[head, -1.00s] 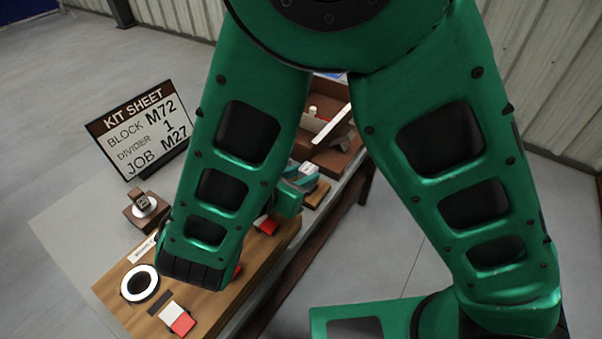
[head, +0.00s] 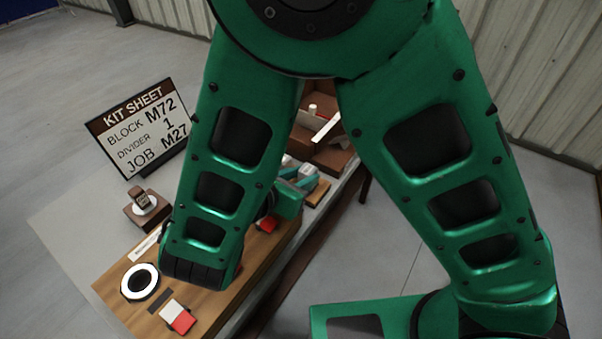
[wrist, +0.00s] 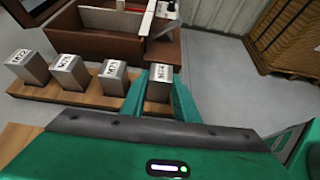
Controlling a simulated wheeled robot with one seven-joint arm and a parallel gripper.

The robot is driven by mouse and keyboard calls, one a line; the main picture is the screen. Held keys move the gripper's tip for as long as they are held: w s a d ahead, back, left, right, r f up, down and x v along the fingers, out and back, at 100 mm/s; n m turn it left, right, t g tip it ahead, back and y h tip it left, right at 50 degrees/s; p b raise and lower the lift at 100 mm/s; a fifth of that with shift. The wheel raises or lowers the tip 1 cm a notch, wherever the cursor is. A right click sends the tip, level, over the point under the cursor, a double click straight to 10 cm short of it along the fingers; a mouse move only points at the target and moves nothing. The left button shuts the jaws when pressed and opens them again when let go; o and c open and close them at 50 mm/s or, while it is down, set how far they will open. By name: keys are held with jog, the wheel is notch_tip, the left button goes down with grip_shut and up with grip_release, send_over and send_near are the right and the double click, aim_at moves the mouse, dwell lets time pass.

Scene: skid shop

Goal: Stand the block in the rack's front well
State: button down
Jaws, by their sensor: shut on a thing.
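My gripper (wrist: 156,92) has its green fingers on either side of a grey metal block (wrist: 160,84), the rightmost of a row. It is shut on that block, whose printed label is too blurred to read surely. The block is upright at the right end of a wooden strip (wrist: 90,97); whether its base touches the strip is unclear. The brown rack (wrist: 98,47) with open compartments stands behind the row. In the head view my gripper (head: 291,192) is partly hidden by my arm, and the rack (head: 330,157) shows beyond it.
Several similar blocks (wrist: 68,72) stand left of the held one. A kit sheet (head: 140,128) reads block M72, divider 1, job M27. A white ring (head: 140,282) and a red-and-white piece (head: 177,316) lie on the near wooden board. A wooden crate (wrist: 290,40) is at right.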

jog(key=shift+f, duration=0.1)
jog(key=c, duration=0.9)
grip_release()
notch_tip(320, 180, up, 9)
dwell(0.8)
dwell(0.3)
